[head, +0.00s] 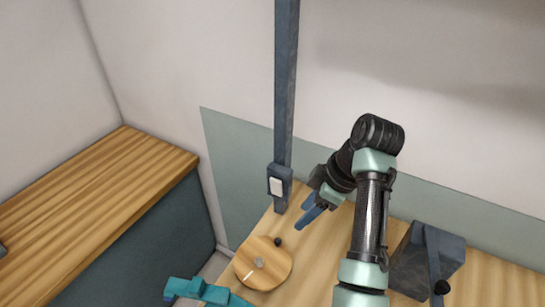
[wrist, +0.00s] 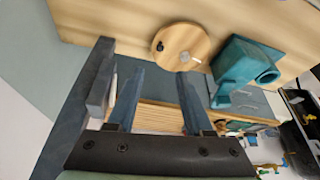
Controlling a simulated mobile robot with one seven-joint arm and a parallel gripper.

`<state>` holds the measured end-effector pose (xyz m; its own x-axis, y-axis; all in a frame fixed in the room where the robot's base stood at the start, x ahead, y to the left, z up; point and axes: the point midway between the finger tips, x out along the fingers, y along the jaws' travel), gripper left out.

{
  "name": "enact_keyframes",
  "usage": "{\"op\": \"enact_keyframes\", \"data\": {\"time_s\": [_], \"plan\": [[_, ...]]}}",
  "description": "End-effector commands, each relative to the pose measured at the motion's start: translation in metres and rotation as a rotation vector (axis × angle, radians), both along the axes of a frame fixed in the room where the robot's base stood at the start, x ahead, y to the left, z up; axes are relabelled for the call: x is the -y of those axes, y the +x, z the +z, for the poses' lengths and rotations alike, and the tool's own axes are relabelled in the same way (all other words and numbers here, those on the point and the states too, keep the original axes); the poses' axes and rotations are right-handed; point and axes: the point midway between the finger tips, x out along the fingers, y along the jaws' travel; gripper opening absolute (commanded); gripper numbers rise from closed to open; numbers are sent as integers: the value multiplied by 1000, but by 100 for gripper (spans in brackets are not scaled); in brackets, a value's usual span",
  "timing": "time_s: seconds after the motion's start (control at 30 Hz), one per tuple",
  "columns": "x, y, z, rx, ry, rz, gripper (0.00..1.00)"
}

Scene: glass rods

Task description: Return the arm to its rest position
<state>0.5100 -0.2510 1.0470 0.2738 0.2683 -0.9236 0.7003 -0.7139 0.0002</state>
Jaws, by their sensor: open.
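My gripper (head: 307,222) is in the air near the grey upright post in the head view, pointing down and left. In the wrist view my gripper (wrist: 157,78) shows its two blue-grey fingers spread apart, with nothing between them. My arm comes up from the bottom of the head view and bends over to the left. The gripper is above and to the right of a round wooden disc (head: 264,264), which also shows in the wrist view (wrist: 182,40). The fingers look clear of the disc.
The post (head: 285,100) carries a white-faced block (head: 276,186) close to my gripper. A teal holder (head: 205,291) stands left of the disc. A dark grey angular stand (head: 410,260) is right of my arm. A wooden-topped counter (head: 100,185) lies left.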

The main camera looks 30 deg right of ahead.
Motion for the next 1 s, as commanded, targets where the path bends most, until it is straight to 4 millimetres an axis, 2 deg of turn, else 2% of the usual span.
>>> {"op": "enact_keyframes", "data": {"time_s": [0.2, 0.27, 0.37, 0.47, 0.5, 0.57, 0.6, 0.67, 0.7, 0.77, 0.83, 0.9, 1.0], "plan": [[-2, 6, 3, 19, -17, -14, 51], [-4, 18, 11, 59, -48, -44, 51], [-14, 52, 40, 198, -124, -144, 51], [-37, 93, 95, 432, -180, -279, 51], [-48, 105, 122, 536, -184, -331, 51], [-66, 117, 162, 687, -169, -397, 51], [-80, 121, 190, 788, -147, -434, 51], [-100, 122, 231, 933, -100, -479, 51], [-115, 119, 258, 1028, -60, -505, 51], [-136, 110, 298, 1165, 15, -534, 51], [-162, 92, 342, 1316, 118, -554, 51], [-186, 67, 383, 1456, 236, -563, 51], [-214, 24, 432, 1625, 411, -556, 51]]}}
